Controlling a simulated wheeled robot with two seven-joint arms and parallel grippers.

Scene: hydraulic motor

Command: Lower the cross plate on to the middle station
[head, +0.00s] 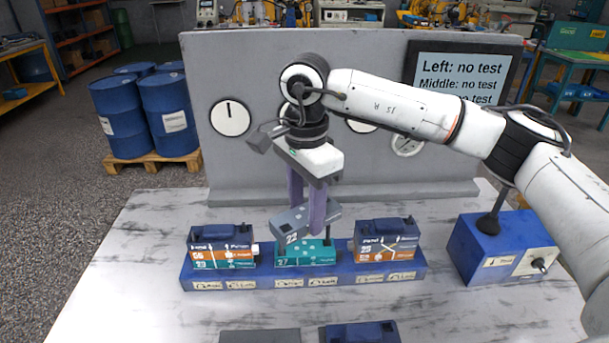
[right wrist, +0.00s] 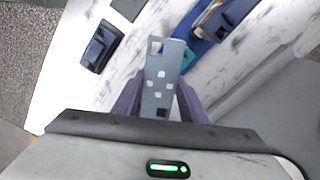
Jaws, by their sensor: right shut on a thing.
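The plate hangs just above the middle station (head: 290,258), a teal block marked 27 with dark upright posts. The plate looks turned at an angle to the station. In the head view it hides part of the station's top, so I cannot tell whether they touch. My left gripper is not in view.
Left (head: 222,250) and right (head: 386,243) stations, topped with dark blue blocks, flank the middle on a blue base (head: 300,280). A blue control box (head: 490,240) stands right. A grey plate (head: 260,336) and blue block (head: 360,332) lie in front. A grey panel rises behind.

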